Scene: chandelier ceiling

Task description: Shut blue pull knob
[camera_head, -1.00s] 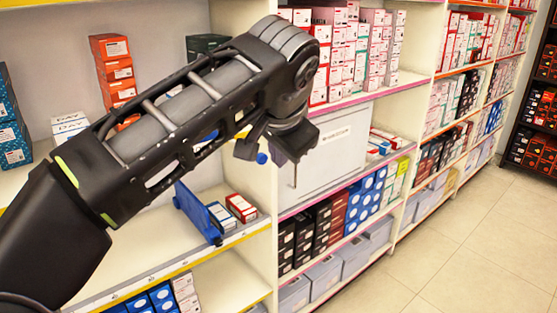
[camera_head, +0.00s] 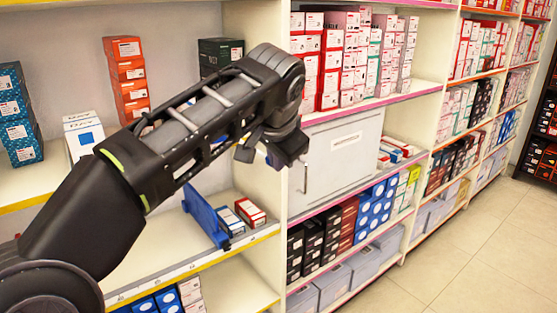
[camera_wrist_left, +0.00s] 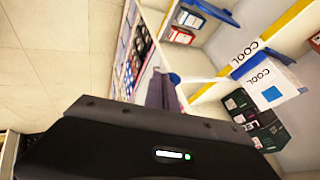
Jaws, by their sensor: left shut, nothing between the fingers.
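The blue pull knob (camera_wrist_left: 175,78) shows in the left wrist view as a small round blue end with a pale rod behind it, right beside my gripper's fingertips. I cannot tell whether they touch. In the head view the arm and gripper mostly hide the knob. My left gripper (camera_head: 287,150) is shut and empty, in front of the upright between the shelf bays. In the left wrist view its closed fingers (camera_wrist_left: 162,92) point up toward the knob. My right gripper is not in view.
A grey-white cabinet door (camera_head: 345,155) with a thin handle stands right of the gripper. A blue upright panel (camera_head: 205,215) and small boxes (camera_head: 250,213) sit on the shelf below the arm. Stacked orange boxes (camera_head: 127,80) stand behind. The floor (camera_head: 480,240) at right is clear.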

